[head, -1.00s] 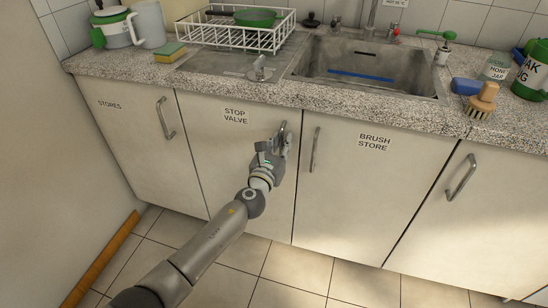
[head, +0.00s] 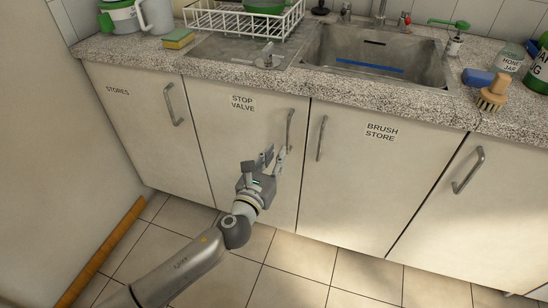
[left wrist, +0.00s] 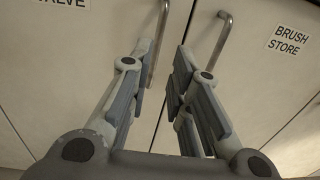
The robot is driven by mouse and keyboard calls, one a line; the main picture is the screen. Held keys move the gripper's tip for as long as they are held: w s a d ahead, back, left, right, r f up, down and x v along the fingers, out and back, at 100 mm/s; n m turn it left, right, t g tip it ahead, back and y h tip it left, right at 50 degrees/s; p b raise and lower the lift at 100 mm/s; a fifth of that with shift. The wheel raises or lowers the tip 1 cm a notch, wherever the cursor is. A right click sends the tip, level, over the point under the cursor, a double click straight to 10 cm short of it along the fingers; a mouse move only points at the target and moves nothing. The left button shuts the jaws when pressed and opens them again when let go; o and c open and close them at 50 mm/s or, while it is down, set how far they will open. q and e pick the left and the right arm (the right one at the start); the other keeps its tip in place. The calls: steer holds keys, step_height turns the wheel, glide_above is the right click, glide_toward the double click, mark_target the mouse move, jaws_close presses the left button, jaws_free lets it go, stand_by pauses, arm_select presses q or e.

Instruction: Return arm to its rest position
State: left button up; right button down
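My left gripper (head: 273,158) is open and empty in front of the cabinet doors, just below the handle (head: 290,130) of the STOP VALVE door (head: 225,135). In the left wrist view the two fingers of this gripper (left wrist: 162,62) stand apart with nothing between them. The STOP VALVE handle (left wrist: 161,30) shows there behind the left finger, and the BRUSH STORE handle (left wrist: 219,45) behind the right one. The STOP VALVE door looks shut, level with its neighbours. My right gripper is not in view.
The speckled countertop (head: 230,75) runs above the cabinets, with a sink (head: 380,55), a white dish rack (head: 225,20) and a wooden brush (head: 493,93) on it. A wall (head: 60,170) stands close on the left. The tiled floor (head: 290,250) is clear.

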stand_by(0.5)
